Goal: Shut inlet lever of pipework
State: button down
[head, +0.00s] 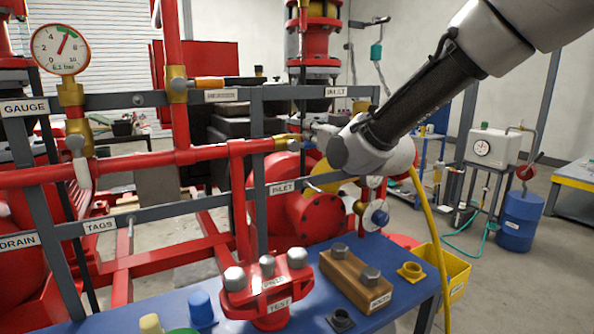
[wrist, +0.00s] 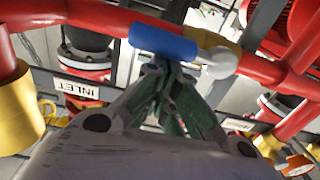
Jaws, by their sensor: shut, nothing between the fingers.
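In the wrist view the blue grip of a lever (wrist: 163,41) lies nearly level in the picture, roughly along the red pipe (wrist: 105,17) behind it. Its right end meets a pale rounded knob beside a yellow valve body (wrist: 224,32). An INLET sign (wrist: 78,88) shows at the left. My gripper (wrist: 165,67) is shut and empty. Its fingertips are just below the blue grip in the picture; whether they touch it I cannot tell. In the head view my wrist hides the lever and the gripper's fingers.
The head view shows a grey label rail (head: 110,98) and red pipework (head: 200,154). A blue bench (head: 215,318) in front carries a red flanged part (head: 268,290) and a wooden block (head: 355,278). A yellow bin (head: 455,272) stands at its right, with open floor beyond.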

jog(key=shift+w+d+f, duration=0.2)
jog(key=shift+w+f, duration=0.15)
jog(key=shift+f, duration=0.4)
jog(key=shift+d+f, duration=0.15)
jog(key=shift+f, duration=1.25)
jog(key=shift+s+a+f, duration=0.15)
jog(key=shift+a+f, duration=0.1)
jog(key=shift+f, duration=0.5)
jog(key=shift+s+a+f, duration=0.15)
jog(key=shift+a+f, duration=0.1)
jog(key=shift+f, duration=0.45)
jog(key=shift+s+a+f, duration=0.15)
jog(key=shift+a+f, duration=0.1)
jog(key=shift+f, duration=0.5)
